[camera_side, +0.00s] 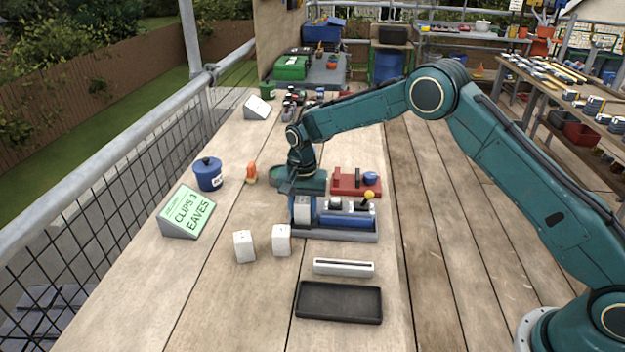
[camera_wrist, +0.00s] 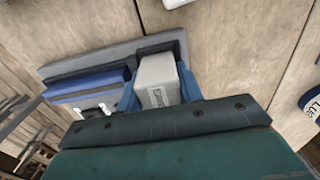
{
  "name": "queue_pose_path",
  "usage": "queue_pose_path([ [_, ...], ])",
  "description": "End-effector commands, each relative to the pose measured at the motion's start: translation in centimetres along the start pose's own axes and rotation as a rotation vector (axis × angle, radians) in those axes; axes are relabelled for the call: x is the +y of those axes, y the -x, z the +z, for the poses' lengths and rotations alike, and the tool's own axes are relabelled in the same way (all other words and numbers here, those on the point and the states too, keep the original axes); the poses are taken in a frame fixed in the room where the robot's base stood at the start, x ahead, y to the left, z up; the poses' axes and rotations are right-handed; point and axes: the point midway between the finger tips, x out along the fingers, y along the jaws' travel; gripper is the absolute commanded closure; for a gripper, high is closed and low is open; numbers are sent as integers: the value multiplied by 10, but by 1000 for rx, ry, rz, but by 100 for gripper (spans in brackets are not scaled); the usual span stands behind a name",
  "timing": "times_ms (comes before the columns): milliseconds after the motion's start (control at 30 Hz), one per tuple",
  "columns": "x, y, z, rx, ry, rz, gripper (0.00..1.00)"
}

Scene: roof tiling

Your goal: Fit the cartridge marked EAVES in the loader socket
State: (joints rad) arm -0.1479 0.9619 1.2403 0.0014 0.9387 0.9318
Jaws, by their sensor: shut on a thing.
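My gripper (camera_side: 303,212) is shut on a pale grey-white cartridge (camera_side: 302,209), over the left end of the loader (camera_side: 348,236). In the wrist view the cartridge (camera_wrist: 157,69) sits between the blue fingers of my gripper (camera_wrist: 158,88). It bears a small label that I cannot read for certain. The loader (camera_wrist: 85,63) has a grey base and a blue body, with a dark recess near the cartridge. Whether the cartridge is seated in the socket or just above it, I cannot tell. Two white cartridges stand on the bench, one left (camera_side: 244,247) and one right (camera_side: 281,241).
A green sign (camera_side: 187,212) reads CLIPS and EAVES. A blue lidded pot (camera_side: 208,174) and an orange item (camera_side: 251,173) stand behind it. A red block holder (camera_side: 345,182) is behind the loader. A slotted white bar (camera_side: 343,268) and an empty black tray (camera_side: 339,302) lie in front.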

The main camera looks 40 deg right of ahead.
Motion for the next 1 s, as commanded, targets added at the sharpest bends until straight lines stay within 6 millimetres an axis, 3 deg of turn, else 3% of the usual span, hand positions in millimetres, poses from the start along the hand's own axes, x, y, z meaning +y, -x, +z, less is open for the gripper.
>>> queue_pose_path([
  [867,0,-5,0,-1,0,2,87],
  [900,1,-6,0,-2,0,2,60],
  [1000,1,-6,0,-3,-1,4,40],
])
